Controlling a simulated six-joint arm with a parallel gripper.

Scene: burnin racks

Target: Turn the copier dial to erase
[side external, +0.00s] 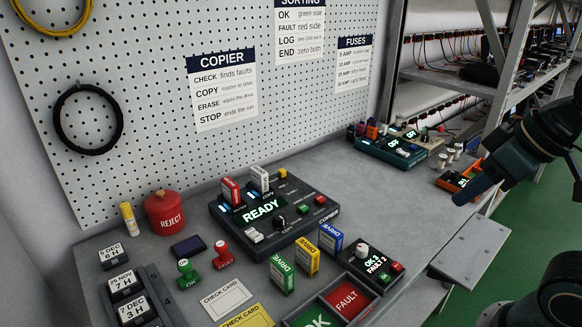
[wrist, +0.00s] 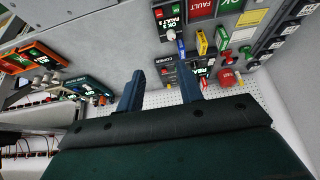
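The copier (side external: 322,222) is a dark box on the bench with a lit screen reading READY. Its black dial (side external: 281,222) stands below the screen, with small lettering around it; I cannot read which setting it points at. A red drive (side external: 230,190) and a white drive (side external: 260,178) stand in its back slots. The copier also shows in the wrist view (wrist: 168,60), partly hidden behind a finger. My gripper (wrist: 160,78) has its two blue fingers apart with nothing between them. In the side view my gripper (side external: 463,196) is at the right, well away from the copier.
Green, yellow and blue drives (side external: 307,257) stand before the copier. OK and FAULT trays (side external: 346,300) lie in front. Stamps (side external: 222,252) and a red REJECT pot (side external: 166,213) are left.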

